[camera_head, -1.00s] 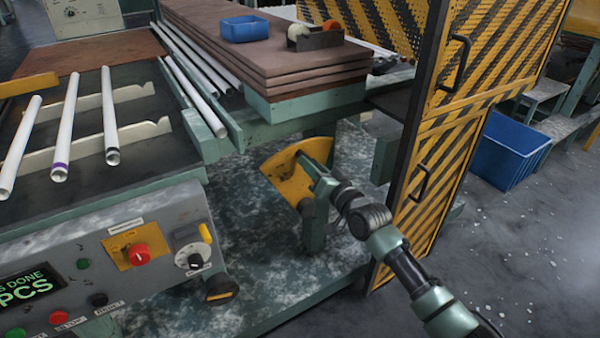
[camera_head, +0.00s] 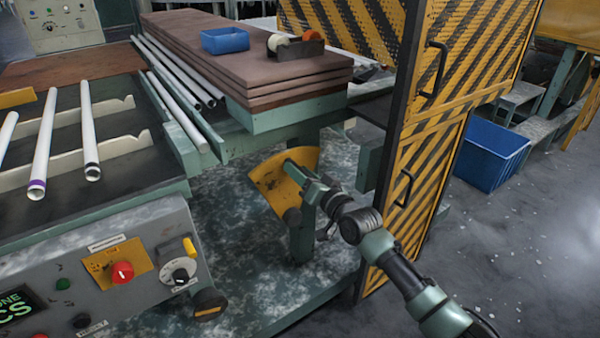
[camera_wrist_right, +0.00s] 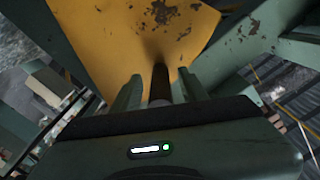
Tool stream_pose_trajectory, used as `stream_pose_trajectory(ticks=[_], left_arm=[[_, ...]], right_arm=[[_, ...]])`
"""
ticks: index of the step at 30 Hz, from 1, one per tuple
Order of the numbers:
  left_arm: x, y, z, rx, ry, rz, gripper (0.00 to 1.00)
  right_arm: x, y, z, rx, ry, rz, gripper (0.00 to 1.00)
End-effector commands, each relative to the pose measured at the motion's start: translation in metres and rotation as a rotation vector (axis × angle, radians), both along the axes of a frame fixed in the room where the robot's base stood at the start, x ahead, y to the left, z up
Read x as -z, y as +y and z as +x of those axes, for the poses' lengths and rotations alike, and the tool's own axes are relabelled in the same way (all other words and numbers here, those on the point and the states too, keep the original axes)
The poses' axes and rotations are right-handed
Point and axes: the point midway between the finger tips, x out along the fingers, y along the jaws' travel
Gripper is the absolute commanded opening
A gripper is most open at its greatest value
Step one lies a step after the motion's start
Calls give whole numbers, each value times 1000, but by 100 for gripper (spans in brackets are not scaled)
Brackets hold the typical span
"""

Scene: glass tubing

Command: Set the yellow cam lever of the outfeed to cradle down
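The yellow cam lever (camera_head: 268,181) shows as a worn, fan-shaped plate low under the bench, left of the striped guard. It also fills the top of the right wrist view (camera_wrist_right: 110,35). My right gripper (camera_head: 290,168) reaches it from the lower right, its fingers over the plate. In the right wrist view, a dark rod (camera_wrist_right: 160,84) stands between the two fingers of the right gripper (camera_wrist_right: 160,93), with narrow gaps on both sides, so the gripper looks open around it. The rod's far end meets the yellow plate. My left gripper is not in view.
A green post (camera_head: 302,235) stands just below the plate. The yellow-black striped guard (camera_head: 420,170) stands close to my right arm. The control panel (camera_head: 140,285) is at the left front. Stacked brown boards (camera_head: 240,75) lie above. A blue bin (camera_head: 492,155) is on the floor at right.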

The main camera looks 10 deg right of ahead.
Motion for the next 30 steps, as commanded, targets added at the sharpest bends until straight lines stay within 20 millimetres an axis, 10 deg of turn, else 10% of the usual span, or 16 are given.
stream_pose_trajectory(ticks=[18,30], left_arm=[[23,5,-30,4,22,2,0],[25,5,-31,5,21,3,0]], right_arm=[[0,-25,-69,0,1,0,43],[0,-27,-73,0,0,0,43]])
